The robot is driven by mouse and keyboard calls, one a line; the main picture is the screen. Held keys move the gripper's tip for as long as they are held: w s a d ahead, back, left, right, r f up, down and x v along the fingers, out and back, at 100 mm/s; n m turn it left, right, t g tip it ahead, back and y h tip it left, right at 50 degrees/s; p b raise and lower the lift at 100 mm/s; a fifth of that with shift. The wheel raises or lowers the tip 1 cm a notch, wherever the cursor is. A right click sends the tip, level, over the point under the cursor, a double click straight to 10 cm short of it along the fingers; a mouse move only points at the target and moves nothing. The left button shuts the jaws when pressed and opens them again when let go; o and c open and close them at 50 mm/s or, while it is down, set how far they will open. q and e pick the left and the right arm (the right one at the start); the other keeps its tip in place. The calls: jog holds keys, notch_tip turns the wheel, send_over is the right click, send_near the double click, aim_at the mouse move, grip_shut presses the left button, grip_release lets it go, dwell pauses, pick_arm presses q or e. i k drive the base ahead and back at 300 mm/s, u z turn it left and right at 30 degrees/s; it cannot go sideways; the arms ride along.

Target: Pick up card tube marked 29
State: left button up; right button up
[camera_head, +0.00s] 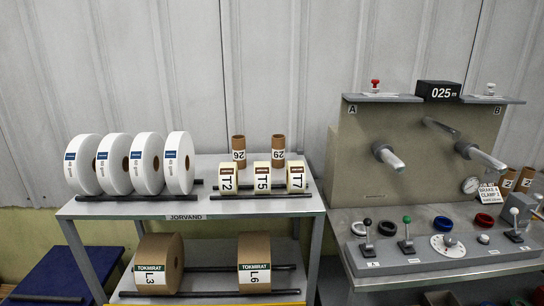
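Two brown card tubes stand upright at the back of the upper shelf of a grey rack. The right one, the card tube marked 29 (278,143), has a white label that seems to read 29, though the print is small and turned. The left card tube (238,143) has a similar label that looks like 26. Both stand behind the row of small label rolls, which hide their lower ends. Neither of my grippers shows in this view.
The rack's upper shelf (110,209) also holds white rolls (146,163) and small rolls (262,177) between dark bars. Brown rolls (158,264) lie below. A grey machine (420,160) with spindles, levers and more tubes (508,180) stands right. A blue surface (70,275) is lower left.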

aim_at(278, 141)
jog(key=k, duration=0.5)
jog(key=z, duration=1.85)
jog(key=i, duration=1.1)
jog(key=u, duration=1.25)
